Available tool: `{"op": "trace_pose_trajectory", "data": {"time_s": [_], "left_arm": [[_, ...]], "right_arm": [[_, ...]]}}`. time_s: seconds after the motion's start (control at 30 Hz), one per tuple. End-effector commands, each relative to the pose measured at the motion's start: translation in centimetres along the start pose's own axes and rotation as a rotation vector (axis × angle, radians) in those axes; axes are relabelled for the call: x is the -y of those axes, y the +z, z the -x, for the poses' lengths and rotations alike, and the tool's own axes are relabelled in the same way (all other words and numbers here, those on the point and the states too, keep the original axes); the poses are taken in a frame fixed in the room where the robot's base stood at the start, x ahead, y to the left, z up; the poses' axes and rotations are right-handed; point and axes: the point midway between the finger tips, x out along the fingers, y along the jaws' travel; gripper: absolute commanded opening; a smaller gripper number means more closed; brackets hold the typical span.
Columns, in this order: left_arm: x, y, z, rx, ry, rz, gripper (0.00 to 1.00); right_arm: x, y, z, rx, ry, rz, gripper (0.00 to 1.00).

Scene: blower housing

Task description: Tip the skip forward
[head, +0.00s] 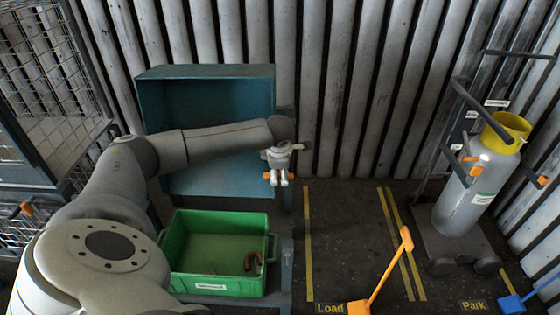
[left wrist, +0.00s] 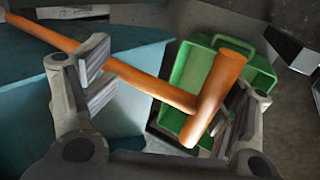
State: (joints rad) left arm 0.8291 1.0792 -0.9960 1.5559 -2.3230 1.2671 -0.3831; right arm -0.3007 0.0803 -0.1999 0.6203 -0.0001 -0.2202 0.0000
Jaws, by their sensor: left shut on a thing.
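The skip (head: 207,105) is a teal open-topped box at the back left of the head view, with its lighter front wall facing me. I cannot tell for sure whether it is tilted. My left gripper (head: 278,178) points down at its front right side and is shut on an orange handle (head: 266,177). In the left wrist view, the orange handle (left wrist: 150,82) runs between the fingers of the left gripper (left wrist: 165,100) and ends in a crosspiece. The skip's teal wall (left wrist: 120,60) lies behind it. My right gripper is not in view.
A green crate (head: 168,245) stands in front of the skip with a brown curved piece (head: 252,261) inside. A grey gas cylinder (head: 468,195) with a yellow collar stands on a trolley (head: 450,242) at right. An orange lever (head: 390,272) stands front centre. Marked floor between is mostly clear.

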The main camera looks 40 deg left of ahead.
Motion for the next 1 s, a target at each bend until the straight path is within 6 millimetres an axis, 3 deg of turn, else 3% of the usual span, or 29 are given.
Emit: {"op": "trace_pose_trajectory", "data": {"time_s": [0.03,0.57,0.67,0.8,1.0], "left_arm": [[1.2,-0.1,-0.7,-0.01,-0.024,-0.006,0.61],[1.2,0.0,0.2,-0.007,-0.023,-0.009,0.56],[1.1,0.0,1.7,-0.007,-0.021,-0.009,0.49],[0.8,0.0,4.7,-0.003,-0.012,-0.008,0.31],[0.3,0.1,9.2,0.001,-0.001,-0.004,0.3]], "right_arm": [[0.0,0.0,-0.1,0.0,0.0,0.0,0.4],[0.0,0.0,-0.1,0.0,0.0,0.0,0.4],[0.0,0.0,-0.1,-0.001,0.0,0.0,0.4],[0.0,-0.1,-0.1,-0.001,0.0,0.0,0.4],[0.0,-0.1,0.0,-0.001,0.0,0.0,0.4]]}}
